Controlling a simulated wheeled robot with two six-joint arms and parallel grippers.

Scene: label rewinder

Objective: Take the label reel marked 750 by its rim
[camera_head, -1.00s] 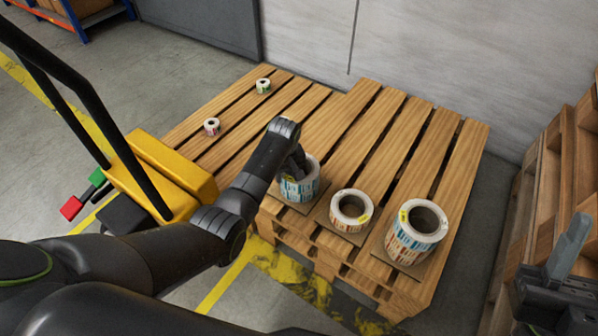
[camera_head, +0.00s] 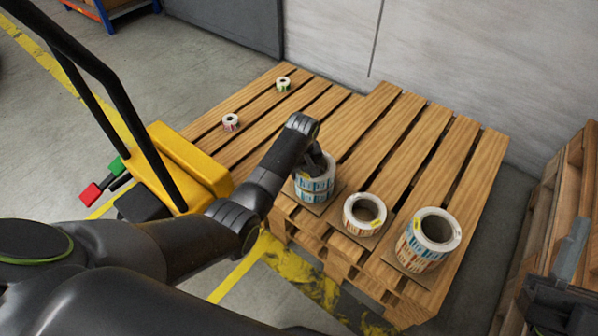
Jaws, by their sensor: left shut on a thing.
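Three label reels stand on brown cards along the front of the wooden pallet. The left reel (camera_head: 314,189) has blue and white labels, the middle reel (camera_head: 364,215) is shorter, and the right reel (camera_head: 427,243) is larger with orange and blue marks. No number can be read on any of them. My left gripper (camera_head: 315,168) is shut on the left reel at its rim, reaching down from above; its fingertips are partly hidden. I cannot tell whether that reel is clear of its card. My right gripper (camera_head: 562,283) is at the lower right, away from the reels, its jaws unclear.
Two small rolls, one near (camera_head: 231,122) and one farther back (camera_head: 283,84), lie on the pallet's left part. A yellow pallet truck (camera_head: 185,165) with a black handle stands at left. A grey wall (camera_head: 460,60) closes the back. Wooden pallets (camera_head: 567,185) stand at right.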

